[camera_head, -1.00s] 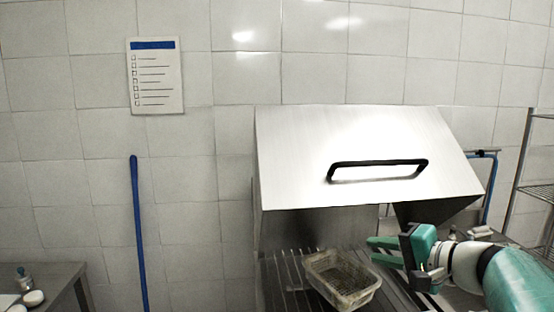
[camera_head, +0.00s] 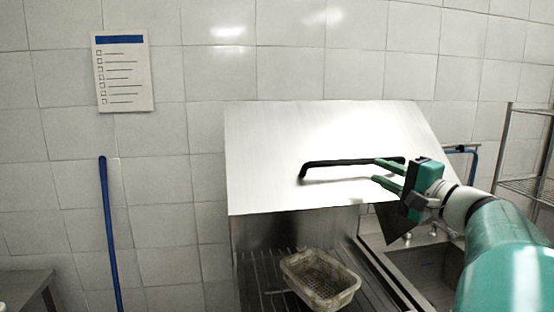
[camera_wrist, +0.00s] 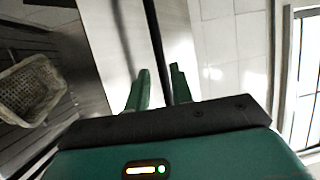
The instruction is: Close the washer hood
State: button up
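The washer hood (camera_head: 270,150) is a steel cover that stands raised, with its slanted front panel above the rack bed. A long black bar handle (camera_head: 335,163) crosses its front; the bar (camera_wrist: 155,40) also shows in the wrist view. My green gripper (camera_head: 378,172) is at the right end of the handle, with fingers apart. In the wrist view the bar runs between the two open fingertips (camera_wrist: 160,88). I cannot tell whether either finger touches the bar.
A perforated basket (camera_head: 321,302) sits on the slatted bed under the hood; it also shows in the wrist view (camera_wrist: 45,108). A sink (camera_head: 425,268) lies to the right, a wire shelf (camera_head: 530,188) at far right. A blue pole (camera_head: 108,220) leans on the wall.

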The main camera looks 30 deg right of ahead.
aim_at(361, 163)
jog(key=w, duration=0.7)
jog(key=shift+w+a+r, duration=0.1)
jog(key=shift+a+r, duration=0.3)
grip_shut()
